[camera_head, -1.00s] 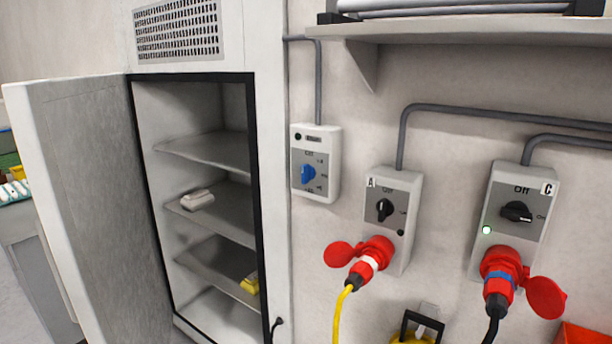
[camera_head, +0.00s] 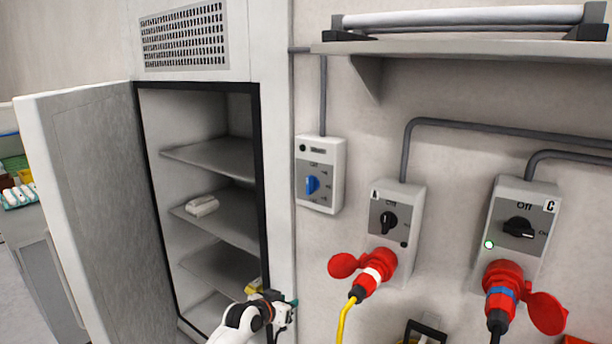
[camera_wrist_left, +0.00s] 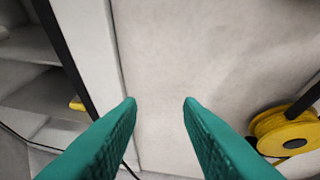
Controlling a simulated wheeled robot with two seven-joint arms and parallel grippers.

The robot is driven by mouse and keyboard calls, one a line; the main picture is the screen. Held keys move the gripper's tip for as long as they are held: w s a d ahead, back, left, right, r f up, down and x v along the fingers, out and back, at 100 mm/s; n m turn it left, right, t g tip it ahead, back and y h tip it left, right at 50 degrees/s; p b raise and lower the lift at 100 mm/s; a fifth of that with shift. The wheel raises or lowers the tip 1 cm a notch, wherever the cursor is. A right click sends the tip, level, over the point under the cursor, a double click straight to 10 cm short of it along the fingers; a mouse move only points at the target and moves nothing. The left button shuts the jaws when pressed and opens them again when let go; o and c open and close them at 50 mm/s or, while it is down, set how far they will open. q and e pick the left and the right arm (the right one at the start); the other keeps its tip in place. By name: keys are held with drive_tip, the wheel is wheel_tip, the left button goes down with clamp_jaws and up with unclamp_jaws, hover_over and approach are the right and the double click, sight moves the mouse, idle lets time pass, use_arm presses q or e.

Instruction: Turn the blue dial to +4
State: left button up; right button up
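The blue dial (camera_head: 312,185) sits on a grey and white wall box (camera_head: 330,150) right of the open cabinet in the head view. The marks around the dial are too small to read surely. My left gripper (camera_head: 292,303) is at the bottom of the head view, well below the dial and apart from it. In the left wrist view its two green fingers (camera_wrist_left: 160,103) stand apart with nothing between them, facing bare wall. The dial is not in the left wrist view. My right gripper is not in view.
The cabinet's open door (camera_head: 85,200) stands at the left. Switch box A (camera_head: 410,205) and switch box C (camera_head: 545,218), with red plugs, are to the right. A shelf (camera_head: 450,47) juts out above. A yellow reel (camera_wrist_left: 285,132) is low right. The wall below the dial is clear.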

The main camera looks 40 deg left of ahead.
use_arm(q)
wheel_tip(320, 180, up, 19)
drive_tip(key=w+a+t, duration=0.2)
drive_tip(key=t, duration=0.1)
drive_tip(key=m+t+h+p, duration=0.1)
drive_tip(key=m+t, duration=0.1)
approach(308, 178)
drive_tip(key=w+p, duration=0.2)
drive_tip(key=w, duration=0.2)
drive_tip(key=w+p, duration=0.2)
drive_tip(key=w, duration=0.2)
drive_tip(key=shift+w+a, duration=0.1)
drive_tip(key=shift+a, duration=0.1)
drive_tip(key=shift+w+f, duration=0.1)
drive_tip(key=shift+w, duration=0.5)
drive_tip(key=shift+c, duration=0.2)
drive_tip(key=shift+f, duration=0.1)
clamp_jaws()
